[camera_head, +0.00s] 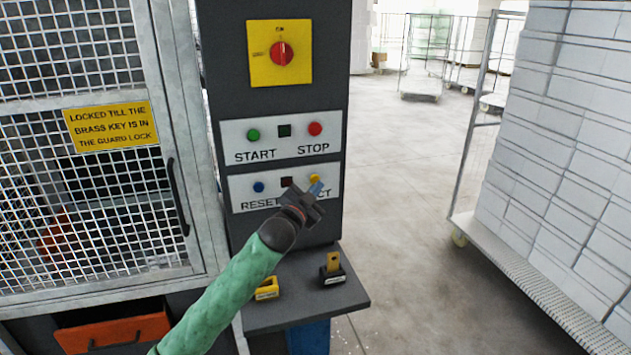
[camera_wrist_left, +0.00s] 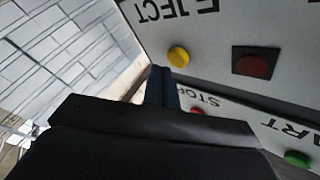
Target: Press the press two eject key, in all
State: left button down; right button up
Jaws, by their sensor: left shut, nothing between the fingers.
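The yellow eject key (camera_head: 314,178) sits at the right end of the lower white key plate on the dark control column. It also shows in the left wrist view as a round yellow button (camera_wrist_left: 178,57) beside the EJECT lettering, which is upside down there. My left gripper (camera_head: 316,188) is shut and empty, with its fingertips just in front of the key in the head view. In the left wrist view its fingertips (camera_wrist_left: 161,82) are close beside the key; I cannot tell whether they touch it. The gripper hides part of the EJECT label. My right gripper is out of view.
A blue reset key (camera_head: 258,187), a dark red lamp (camera_head: 287,182), a green start key (camera_head: 253,135) and a red stop key (camera_head: 315,129) are close by. A red rotary switch (camera_head: 282,53) is above. A shelf (camera_head: 350,297) juts out below. A mesh guard (camera_head: 70,215) stands left.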

pick_arm(q)
jog(key=shift+w, duration=0.2)
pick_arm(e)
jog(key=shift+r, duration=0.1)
pick_arm(q)
jog(key=shift+w+a, duration=0.1)
jog(key=shift+w, duration=0.1)
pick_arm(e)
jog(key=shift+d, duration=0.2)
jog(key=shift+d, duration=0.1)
